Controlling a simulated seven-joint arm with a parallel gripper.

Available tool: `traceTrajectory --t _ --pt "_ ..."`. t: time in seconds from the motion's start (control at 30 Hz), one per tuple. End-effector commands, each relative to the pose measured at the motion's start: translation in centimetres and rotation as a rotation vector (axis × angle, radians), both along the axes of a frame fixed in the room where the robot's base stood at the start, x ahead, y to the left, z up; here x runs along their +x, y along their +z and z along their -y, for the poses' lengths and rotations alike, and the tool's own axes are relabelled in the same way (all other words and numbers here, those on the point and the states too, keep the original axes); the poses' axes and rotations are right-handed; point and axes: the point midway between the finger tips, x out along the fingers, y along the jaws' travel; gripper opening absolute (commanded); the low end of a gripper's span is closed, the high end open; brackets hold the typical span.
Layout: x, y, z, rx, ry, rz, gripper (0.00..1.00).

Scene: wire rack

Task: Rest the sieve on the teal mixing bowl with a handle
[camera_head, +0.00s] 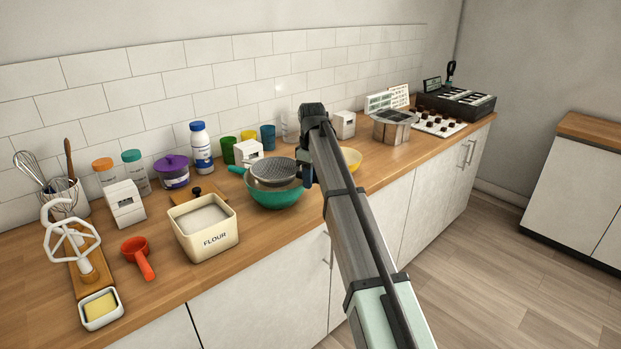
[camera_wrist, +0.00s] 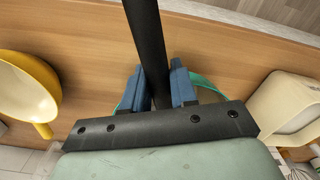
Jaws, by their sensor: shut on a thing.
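The sieve (camera_head: 273,169), with a grey mesh, is over the mouth of the teal mixing bowl (camera_head: 277,197) on the counter. I cannot tell whether it touches the rim. The bowl's teal handle (camera_head: 237,169) points left. My gripper (camera_head: 308,178) is to the right of the sieve, at the bowl's right side. In the wrist view my gripper (camera_wrist: 166,80) has its blue fingers shut on the sieve's long dark handle (camera_wrist: 146,35). Teal edges of the bowl (camera_wrist: 207,84) show behind the fingers; the mesh is hidden there.
A cream flour container (camera_head: 208,242) stands left of the bowl. A yellow bowl (camera_head: 351,159) is to the right, partly behind my arm. A white box (camera_head: 248,151), a green cup (camera_head: 228,150) and a white bottle (camera_head: 201,148) stand behind. The counter's front edge is close.

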Motion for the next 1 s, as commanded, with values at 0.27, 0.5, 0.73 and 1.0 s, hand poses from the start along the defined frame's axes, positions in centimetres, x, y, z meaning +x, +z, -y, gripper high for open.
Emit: traceTrajectory --t 0.27,0.5,0.73,1.0 --pt "0.00 -0.16 0.01 0.000 0.000 0.000 0.00" --pt "0.00 -0.63 0.00 0.000 0.000 0.000 0.00" --pt "0.01 -0.79 0.00 0.000 0.000 0.001 0.00" --pt "0.01 -0.79 0.00 0.000 0.000 0.000 0.00"
